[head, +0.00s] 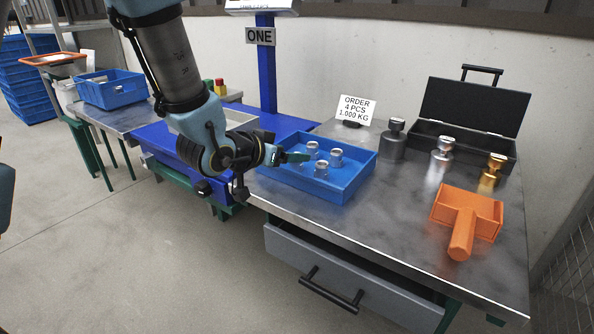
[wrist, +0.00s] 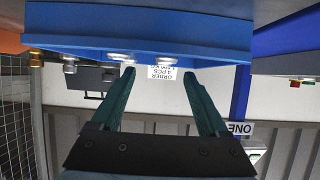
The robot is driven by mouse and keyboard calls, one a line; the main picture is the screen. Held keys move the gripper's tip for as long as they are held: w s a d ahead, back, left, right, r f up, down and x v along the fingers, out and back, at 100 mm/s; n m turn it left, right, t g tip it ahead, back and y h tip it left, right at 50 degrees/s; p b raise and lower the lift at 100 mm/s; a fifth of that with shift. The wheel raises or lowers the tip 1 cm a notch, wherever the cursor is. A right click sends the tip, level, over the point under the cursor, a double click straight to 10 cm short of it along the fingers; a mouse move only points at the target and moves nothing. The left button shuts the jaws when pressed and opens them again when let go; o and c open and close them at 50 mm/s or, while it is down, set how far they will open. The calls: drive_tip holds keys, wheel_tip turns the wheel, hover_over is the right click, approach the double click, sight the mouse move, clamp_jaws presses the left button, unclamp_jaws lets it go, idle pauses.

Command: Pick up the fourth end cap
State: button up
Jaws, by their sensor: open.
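Three metallic end caps stand in a shallow blue tray (head: 340,188) in the head view: one at the back (head: 312,148), one at the right (head: 336,156) and one in front (head: 321,168). My gripper (head: 298,157) is at the tray's left side, its teal fingers reaching over the tray toward the caps. In the upside-down wrist view, my gripper (wrist: 158,72) is open with nothing between its fingers. Blurred cap parts (wrist: 118,57) show at the edge of the tray (wrist: 140,30). A fourth cap is not distinguishable in the tray.
An order card (head: 356,108) reading 4 PCS stands behind the tray. Steel, silver and gold weights (head: 442,155), a black open case (head: 470,110) and an orange scoop-like holder (head: 466,215) are to the right. A blue crate (head: 115,95) with parts stands at far left.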

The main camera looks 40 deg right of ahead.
drive_tip(key=x, duration=0.3)
drive_tip(key=shift+d+f, duration=0.1)
drive_tip(key=shift+f, duration=0.05)
drive_tip(key=shift+w+a+f+b+x, duration=0.1)
drive_tip(key=shift+b+x, duration=0.1)
drive_tip(key=shift+x, duration=0.7)
drive_tip(key=shift+w+a+f+b+x, duration=0.15)
drive_tip(key=shift+b+x, duration=0.1)
drive_tip(key=shift+x, duration=0.65)
drive_tip(key=shift+w+d+b+x, duration=0.1)
drive_tip(key=shift+b+x, duration=0.1)
drive_tip(key=shift+x, duration=0.65)
clamp_jaws()
